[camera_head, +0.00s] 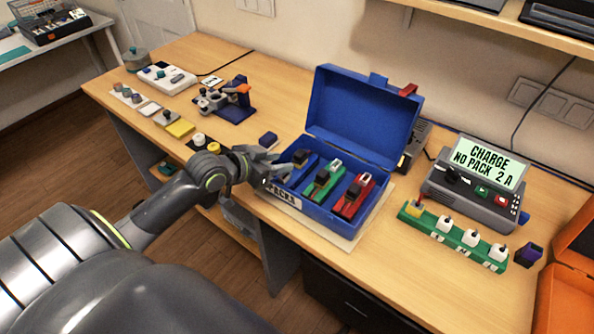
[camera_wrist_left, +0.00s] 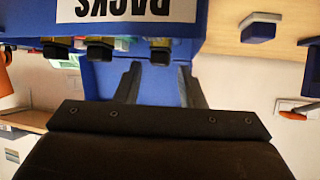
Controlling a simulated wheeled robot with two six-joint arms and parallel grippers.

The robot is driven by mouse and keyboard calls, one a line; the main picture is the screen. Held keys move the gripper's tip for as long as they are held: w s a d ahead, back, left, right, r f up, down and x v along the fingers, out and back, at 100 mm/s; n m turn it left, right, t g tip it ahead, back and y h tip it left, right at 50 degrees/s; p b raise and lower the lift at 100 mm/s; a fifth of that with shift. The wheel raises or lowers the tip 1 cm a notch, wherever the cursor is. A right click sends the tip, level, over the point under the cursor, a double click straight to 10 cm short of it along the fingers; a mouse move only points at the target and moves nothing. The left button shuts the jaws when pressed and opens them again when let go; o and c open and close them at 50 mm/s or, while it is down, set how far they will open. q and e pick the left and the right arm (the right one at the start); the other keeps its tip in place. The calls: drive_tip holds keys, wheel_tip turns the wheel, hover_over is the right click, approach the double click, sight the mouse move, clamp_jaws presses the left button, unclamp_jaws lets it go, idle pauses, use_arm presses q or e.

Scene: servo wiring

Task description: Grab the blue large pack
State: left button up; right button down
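The blue pack (camera_head: 296,173), with a dark top, is leftmost of three packs in the open blue case (camera_head: 357,112). The green pack (camera_head: 322,185) and red pack (camera_head: 352,197) are to its right. My left gripper (camera_head: 268,163) is open at the case's left front edge, close to the blue pack. In the left wrist view, which looks upside down, the fingers (camera_wrist_left: 160,80) are spread, with a dark pack top (camera_wrist_left: 160,52) just beyond the gap between them. I cannot tell whether they touch it. My right gripper is in neither view.
A charger with a lit sign (camera_head: 480,173) and a green strip (camera_head: 455,236) stand right of the case. A small dark blue block (camera_head: 268,139) lies left of it; an orange case (camera_head: 575,275) is at far right. The case's raised lid stands behind the packs.

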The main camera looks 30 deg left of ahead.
sight(295, 163)
use_arm(q)
drive_tip(key=shift+s+f+p+x, duration=0.1)
drive_tip(key=shift+f+p+x, duration=0.1)
drive_tip(key=shift+x, duration=0.7)
drive_tip(key=shift+s+f+p+x, duration=0.1)
drive_tip(key=shift+f+p+x, duration=0.05)
drive_tip(key=shift+x, duration=0.75)
drive_tip(key=shift+s+f+p+x, duration=0.1)
drive_tip(key=shift+f+p+x, duration=0.1)
drive_tip(key=shift+x, duration=0.75)
clamp_jaws()
drive_tip(key=shift+r, duration=0.15)
